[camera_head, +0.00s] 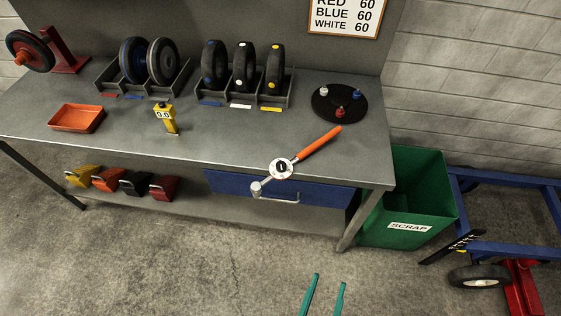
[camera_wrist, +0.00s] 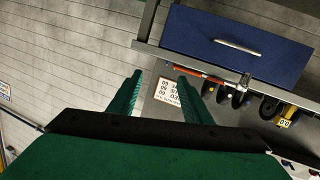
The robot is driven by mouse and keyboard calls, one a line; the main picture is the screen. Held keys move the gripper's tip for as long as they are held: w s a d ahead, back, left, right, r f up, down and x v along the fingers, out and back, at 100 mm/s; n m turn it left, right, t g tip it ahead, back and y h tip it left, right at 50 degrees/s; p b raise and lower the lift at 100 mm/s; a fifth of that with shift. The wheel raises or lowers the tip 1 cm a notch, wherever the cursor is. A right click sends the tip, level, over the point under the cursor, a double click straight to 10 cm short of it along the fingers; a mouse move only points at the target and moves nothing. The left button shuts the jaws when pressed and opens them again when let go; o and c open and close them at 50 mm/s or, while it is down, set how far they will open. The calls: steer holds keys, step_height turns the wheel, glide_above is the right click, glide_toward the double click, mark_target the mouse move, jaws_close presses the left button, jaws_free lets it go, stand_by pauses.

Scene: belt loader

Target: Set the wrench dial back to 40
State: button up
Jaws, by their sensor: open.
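The wrench with the orange handle (camera_head: 318,143) lies on the bench near its front right edge. Its round dial (camera_head: 281,168) is white with a dark centre, and its grey head overhangs the front edge above the blue drawer. I cannot read the dial's setting. The orange handle also shows as a thin strip in the wrist view (camera_wrist: 188,73). My gripper (camera_head: 325,280) has two green fingers, apart and empty, over the floor in front of the bench. In the wrist view the fingers (camera_wrist: 161,82) are spread with nothing between them.
The blue drawer (camera_head: 225,184) is under the bench top. A green scrap bin (camera_head: 434,190) stands right of the bench, near a blue frame (camera_head: 500,249) with a wheel. A disc with coloured pieces (camera_head: 322,113) lies behind the wrench. Racked wheels and a yellow gauge (camera_head: 170,121) stand farther left. Floor in front is clear.

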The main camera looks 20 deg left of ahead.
steer(key=w+d+r+t+h, duration=0.1)
steer(key=w+d+r, duration=0.2)
steer(key=w, duration=0.4)
steer(key=w+d+r+t+h, duration=0.1)
steer(key=w+d+r, duration=0.1)
steer(key=w, duration=0.5)
steer(key=w+d+r+t+h, duration=0.1)
steer(key=w+d+r, duration=0.2)
steer(key=w, duration=0.3)
steer(key=w+d+r+m+g+h, duration=0.35)
steer(key=w+r+m+h, duration=0.25)
steer(key=w+r+m, duration=0.25)
steer(key=w+d+r+m+g+h, duration=0.3)
steer(key=w+d+r+m+h, duration=0.2)
steer(key=w+r+m, duration=0.4)
steer(key=m+g+y, duration=0.5)
steer(key=g+y, duration=0.7)
steer(key=y, duration=0.2)
glide_toward(281, 164)
steer(key=f, duration=0.8)
steer(key=shift+w+a+f, duration=0.15)
steer(key=shift+w+f, duration=0.05)
steer(key=shift+f, duration=0.1)
